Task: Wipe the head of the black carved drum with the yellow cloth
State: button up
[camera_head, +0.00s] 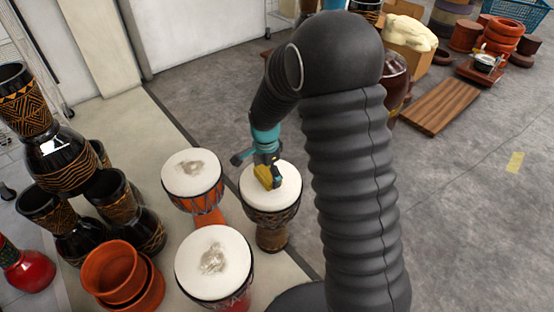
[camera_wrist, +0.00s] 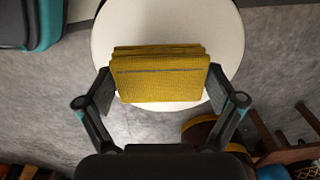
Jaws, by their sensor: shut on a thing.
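My gripper (camera_head: 262,160) is shut on the folded yellow cloth (camera_head: 267,178). In the wrist view the cloth (camera_wrist: 160,75) lies between the two fingers of my gripper (camera_wrist: 160,92). The cloth is over the white head (camera_head: 287,185) of a dark drum with a carved body (camera_head: 271,217), which I take as the black carved drum. The cloth looks at or very close to the head; I cannot tell if it touches. The same head (camera_wrist: 220,35) fills the upper middle of the wrist view. I see no smudge on its visible part; the cloth hides some of it.
An orange-red drum (camera_head: 192,175) and a front drum (camera_head: 214,262) stand close on the left, both with grey smudges on their heads. Dark patterned drums (camera_head: 65,160) and terracotta pots (camera_head: 112,272) are further left. Grey floor is open at right, beyond a wooden board (camera_head: 440,105).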

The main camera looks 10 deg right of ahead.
jog(key=shift+a+r, duration=0.35)
jog(key=shift+r, duration=0.45)
jog(key=shift+r+p, duration=0.35)
jog(key=shift+r, duration=1.65)
